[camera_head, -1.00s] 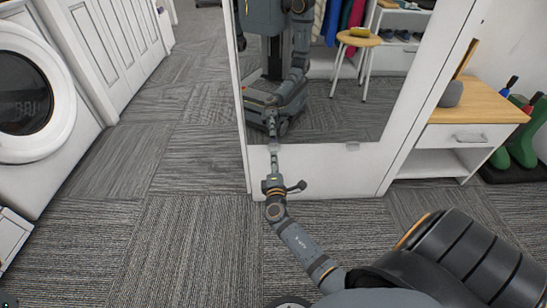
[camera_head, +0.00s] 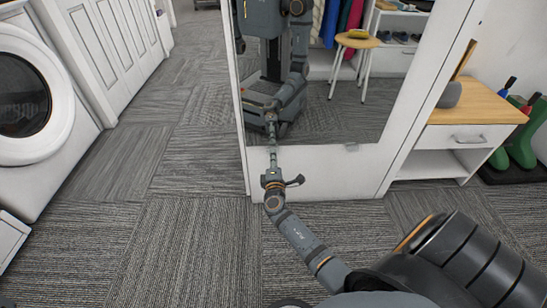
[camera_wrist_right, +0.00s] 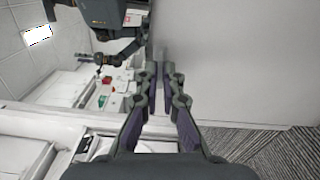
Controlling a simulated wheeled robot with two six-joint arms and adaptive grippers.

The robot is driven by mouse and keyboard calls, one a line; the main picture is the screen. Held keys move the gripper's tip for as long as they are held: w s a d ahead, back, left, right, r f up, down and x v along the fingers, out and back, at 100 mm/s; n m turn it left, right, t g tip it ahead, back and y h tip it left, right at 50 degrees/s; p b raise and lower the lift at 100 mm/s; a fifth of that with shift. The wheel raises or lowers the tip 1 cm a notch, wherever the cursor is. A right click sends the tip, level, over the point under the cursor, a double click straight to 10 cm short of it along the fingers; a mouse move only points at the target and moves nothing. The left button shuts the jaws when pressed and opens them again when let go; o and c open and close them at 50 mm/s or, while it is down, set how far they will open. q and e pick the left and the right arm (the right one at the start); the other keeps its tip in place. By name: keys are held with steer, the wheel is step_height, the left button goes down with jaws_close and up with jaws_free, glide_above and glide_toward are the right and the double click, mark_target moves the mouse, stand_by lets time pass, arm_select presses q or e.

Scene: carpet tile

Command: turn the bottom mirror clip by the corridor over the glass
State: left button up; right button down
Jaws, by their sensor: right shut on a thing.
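The tall mirror (camera_head: 350,85) has a white frame, with its lower edge above a white bottom panel (camera_head: 325,175). My right gripper (camera_head: 272,150) reaches the lower-left part of the mirror, on the corridor side, and hides the clip there in the head view. In the right wrist view, my right gripper (camera_wrist_right: 160,80) has its fingers close together on the small grey clip (camera_wrist_right: 161,54), mostly hidden between the tips. How far the clip is turned I cannot tell. Another bottom clip (camera_head: 351,147) sits further right on the glass edge. My left gripper is not in view.
The corridor carpet (camera_head: 185,140) is clear on the left, beside a washing machine (camera_head: 30,95) and a white door (camera_head: 105,45). A bench with a drawer (camera_head: 470,115) and green boots (camera_head: 522,145) stand at the right. The glass reflects my arm and a stool.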

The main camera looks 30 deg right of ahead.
steer(key=shift+n, duration=0.3)
steer(key=shift+n+p, duration=1.75)
steer(key=shift+n, duration=6.15)
steer(key=shift+f+n, duration=0.1)
steer(key=shift+n, duration=0.2)
steer(key=c, duration=1.5)
jaws_free()
